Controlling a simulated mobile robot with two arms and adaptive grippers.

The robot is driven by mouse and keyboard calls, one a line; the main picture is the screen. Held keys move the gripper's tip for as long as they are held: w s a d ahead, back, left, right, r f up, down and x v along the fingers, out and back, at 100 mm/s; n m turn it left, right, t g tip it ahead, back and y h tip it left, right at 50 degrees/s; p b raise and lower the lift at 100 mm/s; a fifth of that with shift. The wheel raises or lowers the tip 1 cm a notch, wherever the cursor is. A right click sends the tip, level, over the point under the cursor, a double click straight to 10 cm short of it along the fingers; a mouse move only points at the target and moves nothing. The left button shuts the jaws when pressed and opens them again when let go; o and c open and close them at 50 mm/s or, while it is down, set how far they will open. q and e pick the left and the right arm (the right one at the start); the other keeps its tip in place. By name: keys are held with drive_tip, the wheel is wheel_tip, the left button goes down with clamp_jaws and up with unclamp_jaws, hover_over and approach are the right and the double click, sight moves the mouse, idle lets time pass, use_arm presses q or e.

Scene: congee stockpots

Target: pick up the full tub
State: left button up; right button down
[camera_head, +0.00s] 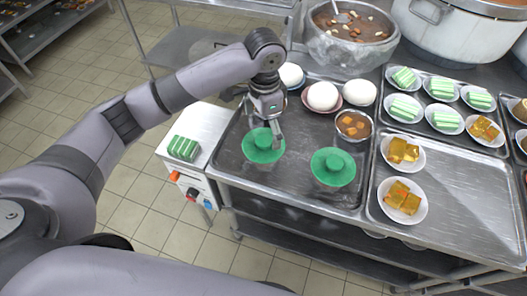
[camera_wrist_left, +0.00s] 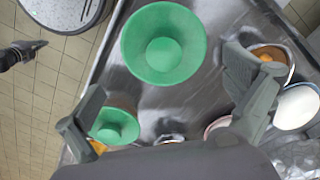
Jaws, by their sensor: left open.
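Two round green-topped tubs stand on the dark tray. The left one (camera_head: 258,153) is partly behind my left gripper (camera_head: 274,137); in the left wrist view it is lower left (camera_wrist_left: 113,127), beside a finger, with a brownish patch at its edge. The right one (camera_head: 333,167) stands apart; in the left wrist view it looks large and green (camera_wrist_left: 163,45). I cannot tell whether the green parts are lids or open bowls. My left gripper is open above the left tub, fingers spread. It shows no object between its fingers. My right gripper is not seen.
White buns (camera_head: 322,96) sit at the back. Plates of orange cubes (camera_head: 403,201) lie on the right tray.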

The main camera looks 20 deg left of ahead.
sight(264, 140)
use_arm(q)
drive_tip(key=shift+w+a+f+p, duration=0.1)
drive_tip(key=shift+f+p, duration=0.25)
drive_tip(key=shift+f, duration=1.35)
drive_tip(key=shift+w+a+f+p, duration=0.1)
drive_tip(key=shift+f+p, duration=0.25)
drive_tip(key=shift+f, duration=1.35)
drive_tip(key=shift+c, duration=0.4)
